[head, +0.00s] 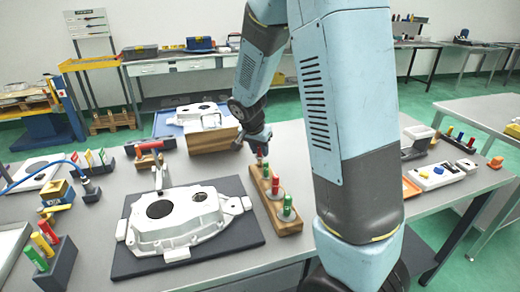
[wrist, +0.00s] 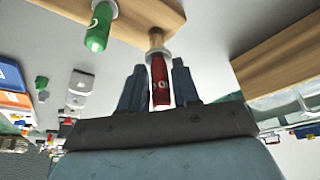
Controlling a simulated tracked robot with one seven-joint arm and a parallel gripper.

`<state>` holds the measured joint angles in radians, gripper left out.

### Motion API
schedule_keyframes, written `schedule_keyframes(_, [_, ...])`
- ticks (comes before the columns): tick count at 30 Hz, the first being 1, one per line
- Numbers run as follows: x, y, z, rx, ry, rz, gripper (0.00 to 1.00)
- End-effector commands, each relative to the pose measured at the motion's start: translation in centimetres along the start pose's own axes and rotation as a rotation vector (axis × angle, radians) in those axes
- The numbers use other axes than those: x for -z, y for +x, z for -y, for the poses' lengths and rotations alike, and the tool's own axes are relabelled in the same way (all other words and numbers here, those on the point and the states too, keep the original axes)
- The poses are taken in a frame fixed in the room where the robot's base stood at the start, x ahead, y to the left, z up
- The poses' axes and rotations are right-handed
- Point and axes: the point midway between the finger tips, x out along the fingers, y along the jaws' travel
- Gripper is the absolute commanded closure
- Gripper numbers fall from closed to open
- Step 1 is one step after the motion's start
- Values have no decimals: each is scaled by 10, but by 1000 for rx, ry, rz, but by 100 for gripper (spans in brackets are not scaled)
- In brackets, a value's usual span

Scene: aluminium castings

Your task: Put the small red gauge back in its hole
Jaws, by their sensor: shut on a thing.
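My gripper (wrist: 158,84) is shut on the small red gauge (wrist: 160,82), with one dark finger on each side of its handle. In the wrist view its pale collar and tan pin point toward the wooden block (wrist: 165,8). I cannot tell whether the pin's tip is inside a hole. In the head view my gripper (head: 261,143) is over the far end of the wooden block (head: 290,228). A green-handled gauge (head: 287,206) stands at the block's near end, and another gauge (head: 275,187) stands behind it. A green gauge (wrist: 98,28) also shows in the wrist view.
A white casting (head: 175,228) lies on a dark mat (head: 130,262) left of the block. Another casting sits on a wooden box (head: 205,139) behind. Coloured gauges in dark holders (head: 55,268) stand at the left. My arm hides part of the table to the right.

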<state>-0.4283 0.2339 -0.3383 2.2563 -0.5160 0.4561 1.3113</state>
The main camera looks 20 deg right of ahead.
Motion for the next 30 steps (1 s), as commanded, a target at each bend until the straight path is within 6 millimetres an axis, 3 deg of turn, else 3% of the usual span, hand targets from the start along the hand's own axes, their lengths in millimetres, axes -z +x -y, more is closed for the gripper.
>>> schedule_keyframes(30, [-7, 19, 0, 0, 0, 0, 100])
